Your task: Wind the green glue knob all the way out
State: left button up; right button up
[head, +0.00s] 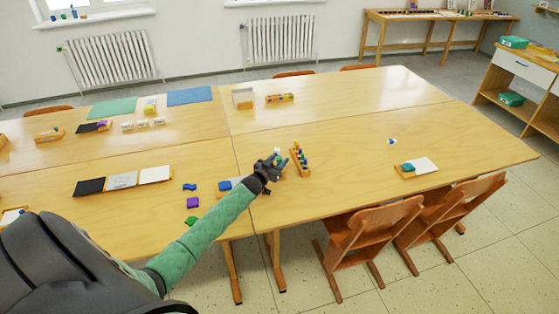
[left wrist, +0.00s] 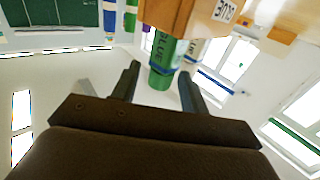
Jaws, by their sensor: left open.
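The green glue stick (left wrist: 167,48) shows in the left wrist view, running down from a wooden block with a paper label. Its green knob (left wrist: 159,80) is at the lower end, below a blue band. My left gripper (left wrist: 160,76) is open, with one finger on each side of the knob. I cannot tell whether either finger touches it. In the head view my left gripper (head: 276,162) is over the table, just left of a wooden rack (head: 301,161) with several coloured pieces. The green glue stick is too small to make out there. My right gripper is out of view.
Other tubes (left wrist: 109,18) stand near the glue stick in the left wrist view. On the table (head: 340,140), a small tray (head: 408,173) lies to the right and purple and green pieces (head: 192,202) to the left. Chairs (head: 370,225) stand at the front edge.

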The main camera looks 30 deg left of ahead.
aim_at(278, 161)
pick_arm(q)
jog(key=s+b, duration=0.2)
jog(key=s, duration=0.3)
jog(key=shift+s+f, duration=0.15)
jog(key=shift+s, duration=0.05)
jog(key=shift+s+r, duration=0.2)
jog(key=shift+s, duration=0.55)
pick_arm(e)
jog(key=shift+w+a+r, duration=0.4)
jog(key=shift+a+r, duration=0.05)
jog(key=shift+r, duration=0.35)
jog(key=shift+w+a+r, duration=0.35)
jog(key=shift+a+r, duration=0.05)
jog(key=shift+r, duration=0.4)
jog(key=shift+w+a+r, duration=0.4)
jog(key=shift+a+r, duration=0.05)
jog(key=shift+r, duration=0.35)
